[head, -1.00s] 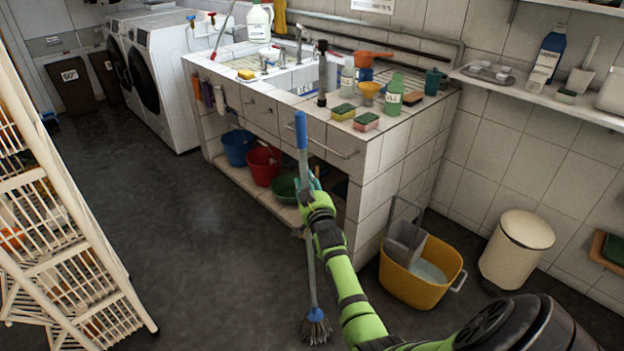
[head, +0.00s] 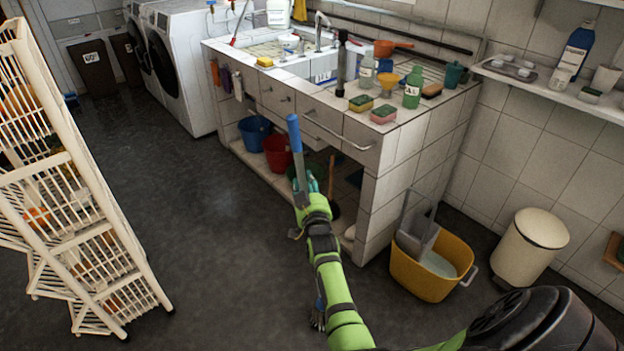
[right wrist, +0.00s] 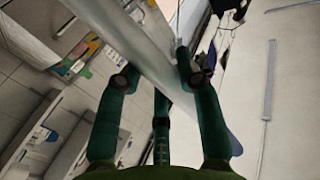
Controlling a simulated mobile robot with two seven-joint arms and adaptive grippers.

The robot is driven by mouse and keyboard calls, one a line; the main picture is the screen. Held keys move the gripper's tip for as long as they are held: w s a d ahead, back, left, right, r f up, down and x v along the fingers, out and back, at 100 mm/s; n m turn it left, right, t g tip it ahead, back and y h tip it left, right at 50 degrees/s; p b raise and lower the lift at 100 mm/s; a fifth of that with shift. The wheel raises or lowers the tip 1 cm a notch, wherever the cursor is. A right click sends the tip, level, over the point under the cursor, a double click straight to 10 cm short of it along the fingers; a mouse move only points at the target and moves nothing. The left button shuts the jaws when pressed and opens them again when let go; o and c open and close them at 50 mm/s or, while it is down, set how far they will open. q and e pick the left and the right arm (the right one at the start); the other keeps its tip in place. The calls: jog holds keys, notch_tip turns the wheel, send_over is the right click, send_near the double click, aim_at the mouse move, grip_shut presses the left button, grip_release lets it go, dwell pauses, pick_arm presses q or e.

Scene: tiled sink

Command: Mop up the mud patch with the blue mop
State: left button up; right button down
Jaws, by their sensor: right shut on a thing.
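My right gripper (head: 308,184) is shut on the blue mop's handle in front of the sink counter. The mop's blue grip (head: 295,133) sticks up above the fingers. Its grey stringy head (head: 318,318) hangs low at the floor, partly hidden behind my green forearm; whether it touches the floor I cannot tell. In the right wrist view the pale shaft (right wrist: 138,52) runs between the teal fingers (right wrist: 155,82). I cannot make out a distinct mud patch on the dark floor (head: 200,230). My left gripper is out of view.
A yellow mop bucket (head: 428,282) with wringer and a cream bin (head: 530,248) stand at the right. A white basket rack (head: 110,240) stands at the left. The tiled counter (head: 385,160) holds bottles and sponges, with buckets beneath. The floor between rack and counter is clear.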

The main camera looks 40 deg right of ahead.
jog(key=shift+s+a+r+p, duration=0.1)
jog(key=shift+s+a+p, duration=1.75)
jog(key=shift+a, duration=0.1)
jog(key=shift+s+p, duration=0.6)
jog(key=shift+s, duration=0.2)
jog(key=shift+s+p, duration=1.35)
jog(key=shift+s, duration=1.15)
jog(key=w+d+b, duration=0.1)
jog(key=d+b, duration=0.3)
jog(key=d, duration=1.3)
jog(key=shift+w+d, duration=0.25)
jog(key=shift+d, duration=0.05)
jog(key=shift+a, duration=0.1)
